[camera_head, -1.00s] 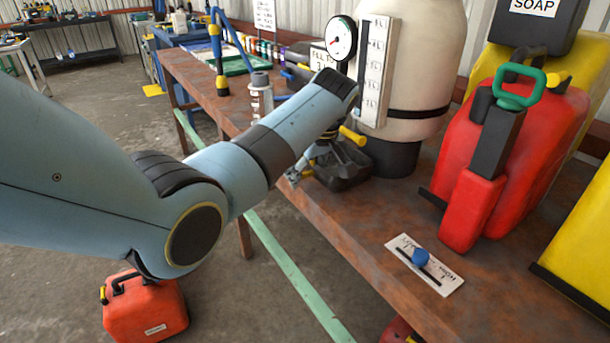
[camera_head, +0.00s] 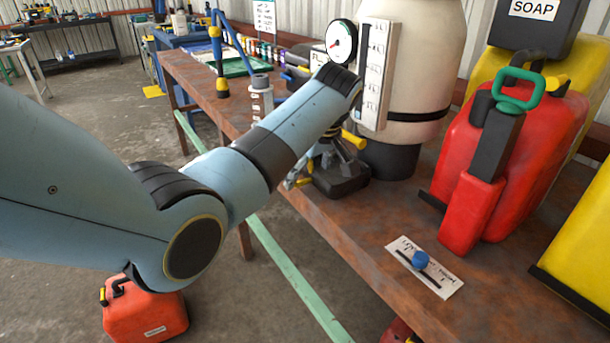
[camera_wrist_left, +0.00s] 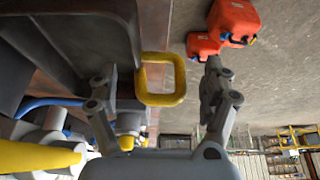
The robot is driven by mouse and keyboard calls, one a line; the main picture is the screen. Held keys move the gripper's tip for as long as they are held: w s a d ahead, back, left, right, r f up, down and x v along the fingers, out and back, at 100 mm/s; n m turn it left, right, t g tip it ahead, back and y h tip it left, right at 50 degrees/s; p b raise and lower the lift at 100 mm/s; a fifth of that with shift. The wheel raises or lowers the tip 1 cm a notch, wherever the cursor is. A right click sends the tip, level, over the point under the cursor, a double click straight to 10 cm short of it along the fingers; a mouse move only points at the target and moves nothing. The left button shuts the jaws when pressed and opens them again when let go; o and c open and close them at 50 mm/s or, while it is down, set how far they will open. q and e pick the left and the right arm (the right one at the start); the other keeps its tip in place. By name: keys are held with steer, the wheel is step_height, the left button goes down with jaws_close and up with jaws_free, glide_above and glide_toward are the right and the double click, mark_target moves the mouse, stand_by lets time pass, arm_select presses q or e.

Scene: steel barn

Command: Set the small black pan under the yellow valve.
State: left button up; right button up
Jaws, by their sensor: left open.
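The small black pan (camera_head: 341,182) sits on the rusty bench (camera_head: 330,225), in front of the cream tank (camera_head: 425,70). In the head view it lies below the yellow valve (camera_head: 353,139); exact alignment cannot be told. My left gripper (camera_head: 322,158) is at the pan, partly hidden by my forearm. In the left wrist view the pan's dark side (camera_wrist_left: 55,45) fills the upper left. Its yellow loop handle (camera_wrist_left: 162,98) shows between the fingers of my left gripper (camera_wrist_left: 155,88), which are spread apart with gaps beside the loop. My right gripper is out of view.
An orange can (camera_head: 146,312) is on the floor. The bench front is mostly clear.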

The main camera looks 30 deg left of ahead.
arm_select(q)
steer(key=v, duration=0.9)
steer(key=s+a+f+m+g+b, duration=0.1)
steer(key=s+f+g, duration=0.1)
steer(key=s+f, duration=0.85)
steer(key=s+f+m+g+b, duration=0.15)
steer(key=s+f, duration=0.55)
steer(key=f, duration=0.7)
steer(key=s+a+f+m+g+b, duration=0.1)
steer(key=s+f+m+g+b, duration=0.1)
steer(key=s+f, duration=0.85)
steer(key=s+f+m+t+h+b, duration=0.1)
steer(key=s+f+m, duration=0.3)
steer(key=s+f, duration=0.6)
steer(key=s+d+f+m+t+h+b, duration=0.1)
steer(key=s+f+m, duration=0.4)
steer(key=s+f, duration=0.6)
steer(key=s+t+h, duration=0.1)
steer(key=s+t, duration=0.1)
steer(key=s, duration=0.2)
steer(key=shift+d+t, duration=0.3)
steer(key=shift+t, duration=0.05)
steer(key=shift+w, duration=0.1)
